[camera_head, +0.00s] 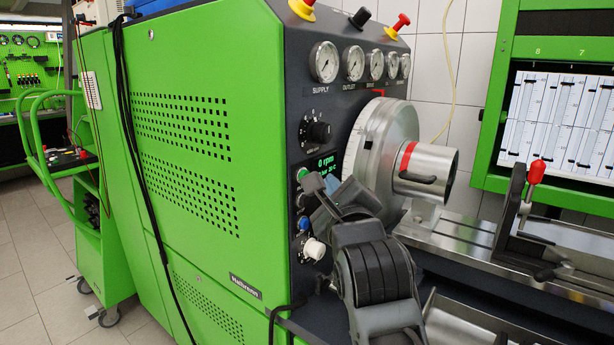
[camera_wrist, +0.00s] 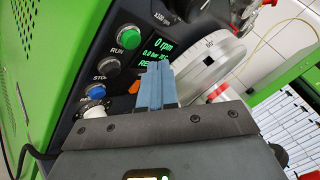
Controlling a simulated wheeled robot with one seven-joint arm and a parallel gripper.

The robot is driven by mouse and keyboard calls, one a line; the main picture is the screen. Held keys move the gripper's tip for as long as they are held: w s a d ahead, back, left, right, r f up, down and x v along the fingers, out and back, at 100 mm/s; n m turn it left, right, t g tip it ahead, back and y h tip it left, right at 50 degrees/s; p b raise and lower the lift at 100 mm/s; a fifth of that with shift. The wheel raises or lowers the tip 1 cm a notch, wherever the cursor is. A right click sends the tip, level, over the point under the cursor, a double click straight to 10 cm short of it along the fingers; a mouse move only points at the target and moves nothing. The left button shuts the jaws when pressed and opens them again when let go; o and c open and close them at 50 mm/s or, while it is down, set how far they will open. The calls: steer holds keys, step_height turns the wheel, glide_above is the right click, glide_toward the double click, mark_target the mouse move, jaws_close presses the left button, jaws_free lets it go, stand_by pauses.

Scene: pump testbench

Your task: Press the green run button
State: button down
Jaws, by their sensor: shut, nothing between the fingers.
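The green run button (camera_wrist: 129,38) is on the dark control panel, labelled RUN, at the upper left of the wrist view. It also shows in the head view (camera_head: 302,174), just left of my arm's end. My gripper (camera_wrist: 158,68) is shut and empty, its blue fingers together. In the wrist view the fingertips lie right of and below the button, over the lower part of the display (camera_wrist: 163,46), apart from the button. In the head view my gripper (camera_head: 338,190) is in front of the panel. The display reads 0 rpm.
Below the run button are a dark stop button (camera_wrist: 108,67), a blue button (camera_wrist: 97,92) and a white knob (camera_head: 314,249). A black knob (camera_head: 319,131) sits above the display. The large metal wheel (camera_head: 385,130) is close on the right.

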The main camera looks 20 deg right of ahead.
steer(key=shift+w+a+f+b, duration=0.1)
steer(key=shift+w+a+b, duration=0.3)
steer(key=shift+w+a, duration=0.35)
steer(key=shift+w+d, duration=0.1)
steer(key=shift+d, duration=0.05)
steer(key=shift+w+f+b, duration=0.1)
steer(key=shift+w+b, duration=0.05)
steer(key=shift+b, duration=0.25)
stand_by(1.2)
